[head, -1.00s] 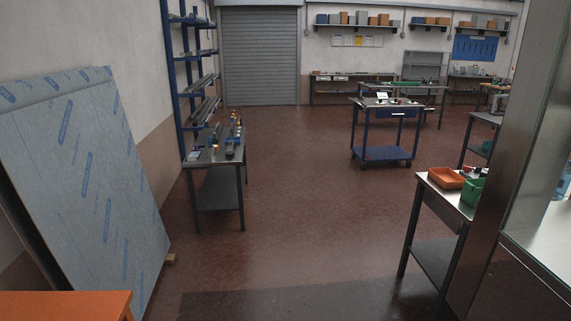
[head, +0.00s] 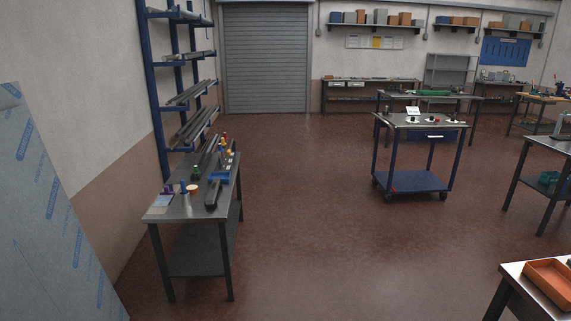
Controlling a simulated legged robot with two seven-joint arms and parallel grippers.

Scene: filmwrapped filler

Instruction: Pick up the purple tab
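A steel table (head: 168,217) stands at the left with small items on it. Near its front left corner lies a small flat item with a pale purple patch (head: 164,200). It is too small to tell whether this is the purple tab. Neither of my grippers is in view.
A film-wrapped sheet (head: 45,215) leans along the left edge. A blue rack (head: 163,90) stands behind the steel table. A blue cart (head: 412,182) is right of centre. An orange tray (head: 553,283) sits on a bench at the lower right. The middle floor (head: 300,220) is clear.

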